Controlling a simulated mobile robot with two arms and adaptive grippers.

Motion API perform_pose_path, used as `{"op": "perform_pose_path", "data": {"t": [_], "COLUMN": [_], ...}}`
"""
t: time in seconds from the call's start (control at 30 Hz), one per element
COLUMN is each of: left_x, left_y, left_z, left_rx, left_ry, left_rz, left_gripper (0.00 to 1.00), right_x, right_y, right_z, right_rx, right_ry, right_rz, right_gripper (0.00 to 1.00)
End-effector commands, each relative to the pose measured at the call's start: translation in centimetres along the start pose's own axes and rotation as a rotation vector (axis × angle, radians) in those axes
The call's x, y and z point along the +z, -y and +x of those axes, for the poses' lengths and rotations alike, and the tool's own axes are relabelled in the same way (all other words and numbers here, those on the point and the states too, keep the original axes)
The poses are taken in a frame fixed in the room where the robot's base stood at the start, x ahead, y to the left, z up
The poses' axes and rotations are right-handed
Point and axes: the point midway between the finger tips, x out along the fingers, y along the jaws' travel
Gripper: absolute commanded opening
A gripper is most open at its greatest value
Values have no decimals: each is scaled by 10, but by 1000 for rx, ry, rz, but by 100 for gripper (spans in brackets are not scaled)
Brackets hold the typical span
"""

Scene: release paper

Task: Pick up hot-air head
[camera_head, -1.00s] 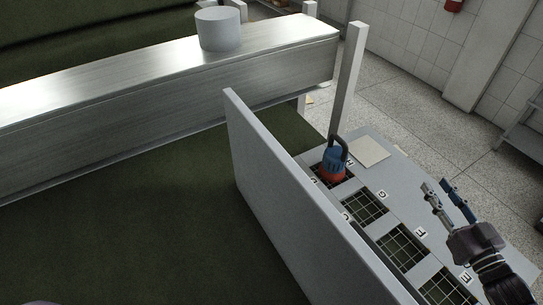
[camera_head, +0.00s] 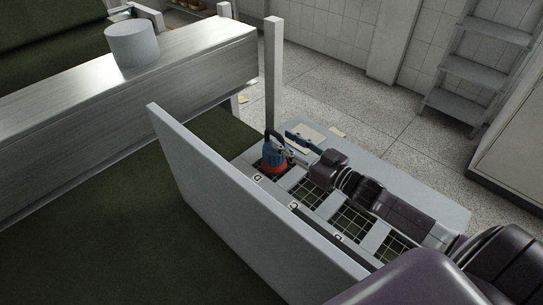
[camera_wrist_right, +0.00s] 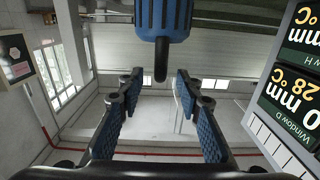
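The hot-air head (camera_head: 274,163) is blue on top and red-orange below, with a dark looped handle. It stands in the far end slot of the grey rack (camera_head: 440,208), behind the upright grey panel. My right gripper (camera_head: 293,147) is close beside its upper part, on the right. In the right wrist view the fingers of my right gripper (camera_wrist_right: 157,92) are spread apart with nothing between them. A blue body with a dark stub, seemingly the hot-air head (camera_wrist_right: 166,18), shows at the top, just beyond the fingertips. My left gripper is not in view.
The upright grey panel (camera_head: 215,185) runs along the rack's left side. A pale post (camera_head: 273,75) rises behind the hot-air head. Lettered grid slots lie under my right arm.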

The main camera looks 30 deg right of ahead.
Motion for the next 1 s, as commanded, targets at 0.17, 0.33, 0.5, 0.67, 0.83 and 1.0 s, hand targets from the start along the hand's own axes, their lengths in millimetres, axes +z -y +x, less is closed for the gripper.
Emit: {"op": "perform_pose_path", "data": {"t": [0.17, 0.33, 0.5, 0.67, 0.83, 1.0], "left_x": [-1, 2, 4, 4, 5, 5], "left_y": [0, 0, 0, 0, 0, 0], "left_z": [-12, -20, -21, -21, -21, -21], "left_rx": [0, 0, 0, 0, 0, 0], "left_ry": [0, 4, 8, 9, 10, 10], "left_rz": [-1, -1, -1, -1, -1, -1], "left_gripper": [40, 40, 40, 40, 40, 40], "right_x": [-6, -4, -2, -1, -1, -1], "right_y": [0, 0, 0, 0, 0, 0], "right_z": [19, 40, 50, 51, 50, 50], "right_rx": [1, 1, 0, 0, 0, 0], "right_ry": [-3, -3, -1, 0, 0, 0], "right_rz": [0, -1, -1, -1, -1, -1], "right_gripper": [33, 33, 33, 33, 22, 3]}}
